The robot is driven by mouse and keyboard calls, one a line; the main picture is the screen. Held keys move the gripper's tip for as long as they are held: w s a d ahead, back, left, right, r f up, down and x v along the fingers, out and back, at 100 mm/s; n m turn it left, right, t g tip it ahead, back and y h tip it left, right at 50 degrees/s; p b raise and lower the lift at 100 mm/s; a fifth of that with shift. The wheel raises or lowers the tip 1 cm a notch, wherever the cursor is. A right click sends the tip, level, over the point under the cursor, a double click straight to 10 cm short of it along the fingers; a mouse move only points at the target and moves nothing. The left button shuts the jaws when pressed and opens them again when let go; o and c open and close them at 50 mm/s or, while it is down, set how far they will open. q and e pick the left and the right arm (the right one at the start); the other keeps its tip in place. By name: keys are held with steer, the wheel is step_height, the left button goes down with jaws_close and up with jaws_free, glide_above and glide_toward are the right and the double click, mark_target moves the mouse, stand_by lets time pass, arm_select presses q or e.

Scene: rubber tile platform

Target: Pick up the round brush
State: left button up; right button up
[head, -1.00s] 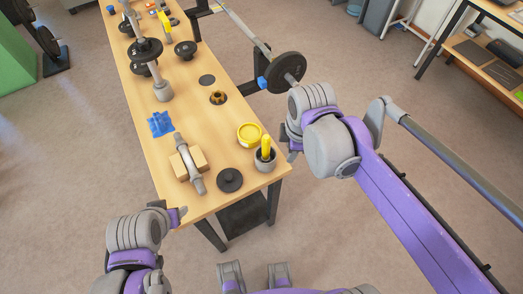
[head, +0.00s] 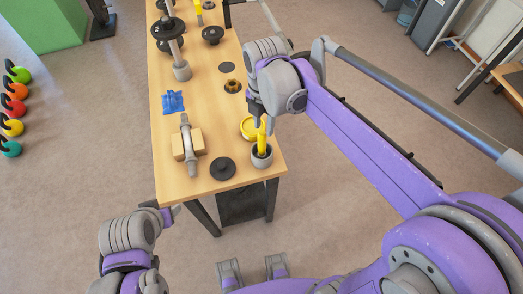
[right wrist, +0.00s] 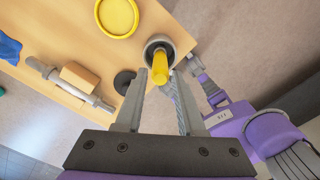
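A yellow handle (head: 262,143), apparently the round brush, stands upright in a grey cup (head: 262,161) at the table's near right corner. Its lower end is hidden inside the cup. In the right wrist view the yellow handle (right wrist: 160,72) shows end-on at the fingertips, with the cup (right wrist: 158,46) beyond. My right gripper (right wrist: 162,82) is open, one finger on each side of the handle with gaps showing. In the head view the right gripper (head: 262,119) is at the handle's top. My left gripper (head: 170,213) is by the table's near left corner, its fingers unclear.
A yellow round dish (head: 248,127) lies just behind the cup. A black disc (head: 223,169) lies to its left. A grey bar on a wooden block (head: 190,146) and a blue cloth (head: 173,102) lie farther left. Weights and a grey post stand farther back on the wooden table (head: 205,100).

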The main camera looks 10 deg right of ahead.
mark_target(262, 145)
step_height(262, 145, down, 4)
steer(key=shift+f, duration=0.2)
steer(key=f, duration=0.5)
steer(key=shift+s+a+f, duration=0.1)
steer(key=shift+s+a, duration=0.2)
jaws_close()
